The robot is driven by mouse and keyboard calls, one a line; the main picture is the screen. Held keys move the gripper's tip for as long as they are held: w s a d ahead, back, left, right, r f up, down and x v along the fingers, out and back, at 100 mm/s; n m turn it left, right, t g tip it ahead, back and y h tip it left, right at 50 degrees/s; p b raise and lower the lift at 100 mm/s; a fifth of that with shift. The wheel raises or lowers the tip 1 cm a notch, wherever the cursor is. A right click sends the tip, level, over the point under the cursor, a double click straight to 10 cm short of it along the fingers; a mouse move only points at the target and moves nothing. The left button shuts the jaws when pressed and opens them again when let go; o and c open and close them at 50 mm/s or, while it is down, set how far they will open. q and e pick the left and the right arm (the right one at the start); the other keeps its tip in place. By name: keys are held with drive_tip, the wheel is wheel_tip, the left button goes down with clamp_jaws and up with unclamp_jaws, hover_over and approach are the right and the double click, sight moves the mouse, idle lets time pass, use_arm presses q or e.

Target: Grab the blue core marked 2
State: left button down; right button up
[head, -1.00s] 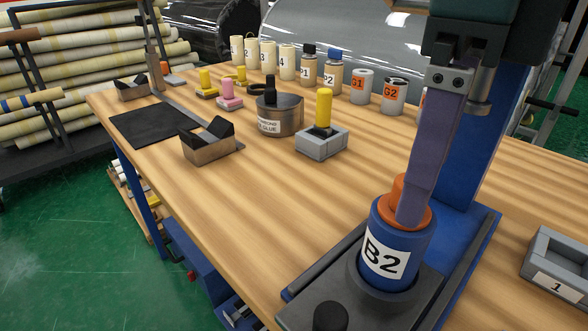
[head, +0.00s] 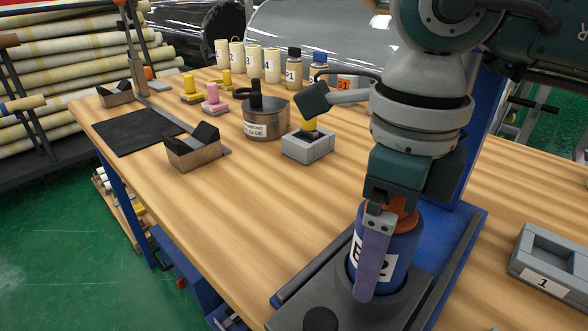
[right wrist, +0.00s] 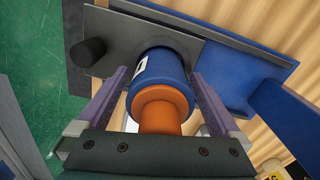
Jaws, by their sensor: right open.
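The blue core (head: 402,250) with an orange top stands upright in a dark ring on a blue and grey base. Its white label is partly covered by a finger; it read B2 earlier. In the right wrist view the core (right wrist: 160,80) and its orange neck (right wrist: 160,110) lie between the two purple fingers. My right gripper (head: 375,275) is open around the core, pointing down, one finger in front of the label. In the right wrist view the gripper (right wrist: 162,100) shows a gap beside the core at the right finger. My left gripper is out of view.
A grey tray marked 1 (head: 545,262) sits at the right. A black knob (head: 320,320) is at the front of the base.

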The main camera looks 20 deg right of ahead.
drive_tip(key=shift+r, duration=0.1)
clamp_jaws()
idle(0.7)
